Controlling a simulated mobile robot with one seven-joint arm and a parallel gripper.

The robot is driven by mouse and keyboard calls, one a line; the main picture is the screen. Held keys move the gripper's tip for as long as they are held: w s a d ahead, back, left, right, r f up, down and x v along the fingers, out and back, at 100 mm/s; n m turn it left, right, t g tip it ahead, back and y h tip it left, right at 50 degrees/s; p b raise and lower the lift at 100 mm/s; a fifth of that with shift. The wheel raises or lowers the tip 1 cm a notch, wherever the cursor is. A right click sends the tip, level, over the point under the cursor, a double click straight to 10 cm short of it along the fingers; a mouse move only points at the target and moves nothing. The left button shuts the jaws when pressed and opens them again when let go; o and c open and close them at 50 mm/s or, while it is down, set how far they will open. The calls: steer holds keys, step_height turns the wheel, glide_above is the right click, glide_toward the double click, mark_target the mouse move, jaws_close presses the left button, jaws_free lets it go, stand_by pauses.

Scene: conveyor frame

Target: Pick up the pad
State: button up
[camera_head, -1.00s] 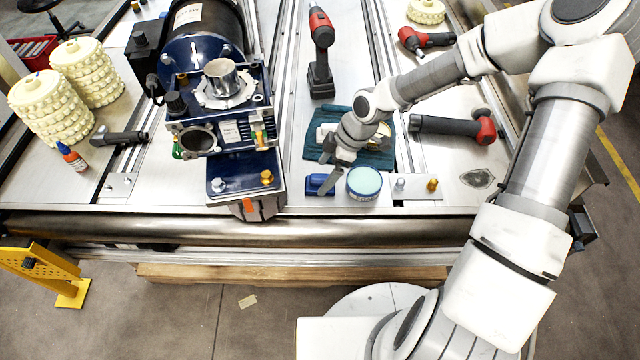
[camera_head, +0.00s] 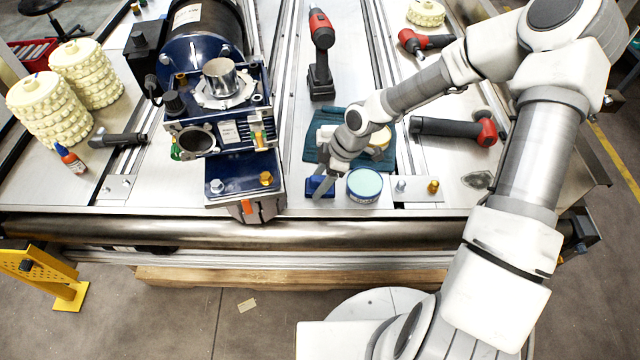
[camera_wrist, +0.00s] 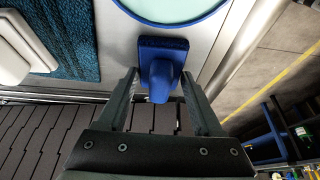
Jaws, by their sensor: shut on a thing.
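The pad (camera_head: 315,188) is a small blue block near the front edge of the metal bench, just left of a round blue tin. In the wrist view, the pad (camera_wrist: 163,46) has a broad flat part with a knob-like grip toward me. My gripper (camera_head: 323,184) reaches down over it from the back right and partly hides it. In the wrist view my gripper (camera_wrist: 159,80) has one finger on each side of the grip and is shut on it. I cannot tell whether the pad is clear of the bench.
The blue tin (camera_head: 364,185) with a pale green top stands close at the pad's right. A teal cloth (camera_head: 312,152) with pale items lies behind. A blue motor assembly (camera_head: 240,165) stands to the left. A red-headed tool (camera_head: 450,128) lies at the right.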

mark_target(315, 177)
steer(key=shift+r, duration=0.15)
steer(key=shift+r, duration=0.65)
step_height(315, 177, up, 3)
steer(key=shift+f+p, duration=0.1)
steer(key=shift+p, duration=0.55)
steer(key=d+r+p, duration=0.2)
steer(key=d+r, duration=0.4)
steer(key=d, duration=0.5)
steer(key=shift+d+r+p, duration=0.35)
steer(key=o, duration=0.7)
steer(key=c, duration=0.5)
steer(key=shift+s+a+f+b, duration=0.1)
steer(key=shift+a+f+b, duration=0.1)
steer(key=shift+f+b, duration=1.25)
steer(key=shift+a+f+b, duration=0.2)
steer(key=shift+f+b, duration=0.55)
steer(key=shift+f, duration=1.3)
steer(key=shift+c, duration=0.2)
